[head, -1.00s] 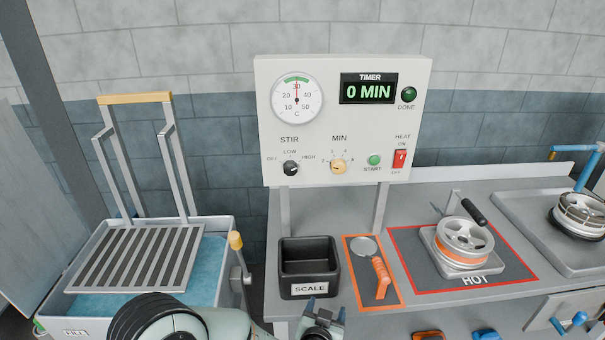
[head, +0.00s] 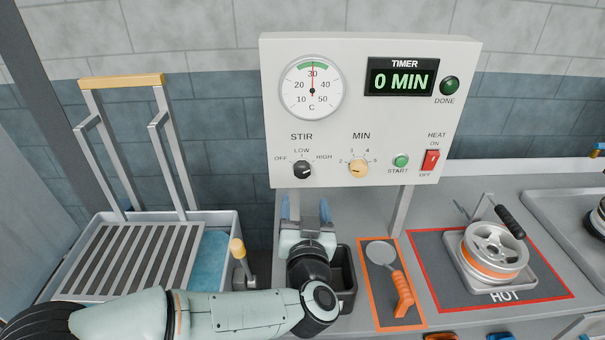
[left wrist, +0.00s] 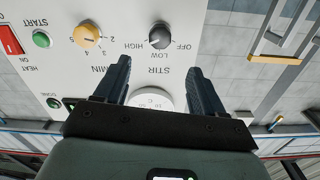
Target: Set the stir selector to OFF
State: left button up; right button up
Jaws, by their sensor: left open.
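The stir selector (head: 302,170) is a small black knob at the lower left of the white control panel (head: 375,120). OFF is printed to its left, LOW above and HIGH to its right. Its light mark appears to point toward HIGH. My left gripper (head: 305,210) is open and empty, just below the panel under the knob, fingers pointing up toward it. In the left wrist view, turned upside down, the knob (left wrist: 160,36) lies beyond and between the two open fingers (left wrist: 158,68), not touched. My right gripper is not in view.
The yellow MIN knob (head: 358,168), green START button (head: 401,160) and red HEAT switch (head: 431,160) sit to the right on the panel. A hot plate with a wheel (head: 493,250) stands at right.

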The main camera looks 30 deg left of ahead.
aim_at(302, 173)
pick_arm(q)
jog(key=p+x, duration=0.1)
jog(key=x, duration=0.9)
jog(key=shift+w+a, duration=0.15)
jog(key=shift+w, duration=0.15)
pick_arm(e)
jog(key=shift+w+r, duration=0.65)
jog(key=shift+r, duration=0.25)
pick_arm(q)
jog(key=c, duration=1)
jog(key=shift+c, duration=0.2)
